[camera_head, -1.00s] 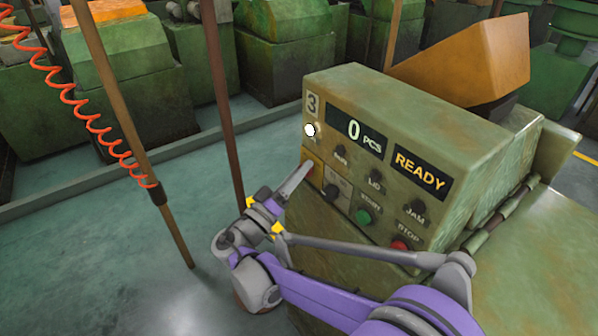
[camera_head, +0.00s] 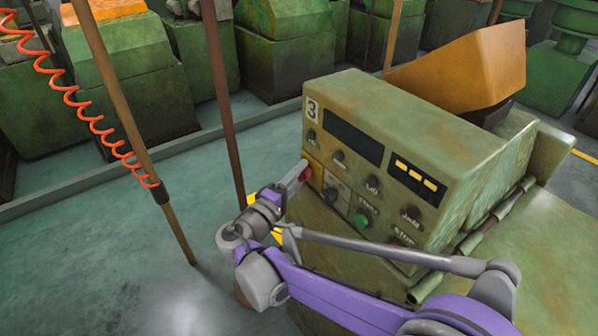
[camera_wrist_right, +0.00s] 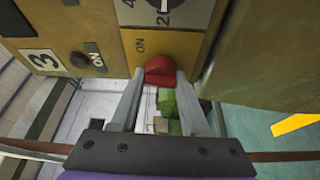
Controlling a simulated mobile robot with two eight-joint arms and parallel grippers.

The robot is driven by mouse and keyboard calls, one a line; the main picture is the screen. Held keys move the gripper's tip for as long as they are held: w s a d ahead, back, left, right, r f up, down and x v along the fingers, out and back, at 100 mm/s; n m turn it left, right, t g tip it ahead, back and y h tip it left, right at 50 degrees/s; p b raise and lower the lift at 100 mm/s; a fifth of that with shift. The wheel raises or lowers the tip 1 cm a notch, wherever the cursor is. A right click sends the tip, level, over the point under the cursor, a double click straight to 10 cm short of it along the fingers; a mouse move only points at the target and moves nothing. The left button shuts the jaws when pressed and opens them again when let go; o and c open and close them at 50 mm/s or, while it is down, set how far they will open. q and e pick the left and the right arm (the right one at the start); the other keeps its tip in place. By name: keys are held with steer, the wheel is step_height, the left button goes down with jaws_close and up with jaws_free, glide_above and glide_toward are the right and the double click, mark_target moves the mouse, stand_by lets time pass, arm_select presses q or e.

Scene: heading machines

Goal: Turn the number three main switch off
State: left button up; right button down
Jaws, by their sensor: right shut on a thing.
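The number three machine's panel (camera_head: 375,185) carries a "3" plate at its upper left. The red main switch (camera_head: 306,173) sits on a yellow plate at the panel's left edge. In the right wrist view the red handle (camera_wrist_right: 160,68) is between my fingertips, below the word "ON" on the yellow plate (camera_wrist_right: 155,45). My right gripper (camera_head: 299,174) is shut on this handle; it also shows in the right wrist view (camera_wrist_right: 160,78). The counter display (camera_head: 353,136) is dark, and the status display (camera_head: 414,180) shows yellow dashes. My left gripper is not in view.
A black selector (camera_head: 332,194) and a green start button (camera_head: 361,219) are right of the switch. My right arm passes low in front of the panel. A brown post (camera_head: 222,105) stands left of the machine; a pole (camera_head: 125,120) with a red coiled hose is further left.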

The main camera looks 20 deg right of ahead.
steer(key=n+g+y+p, duration=0.1)
steer(key=n, duration=0.3)
steer(key=shift+f+n+g+y+p, duration=0.1)
steer(key=shift+n+g+y+p, duration=0.3)
steer(key=shift+n+g, duration=1.2)
steer(key=shift+n+t, duration=0.3)
steer(key=shift+n, duration=0.1)
steer(key=shift+c, duration=2)
jaws_free()
steer(key=v, duration=1.1)
steer(key=shift+d+f, duration=0.1)
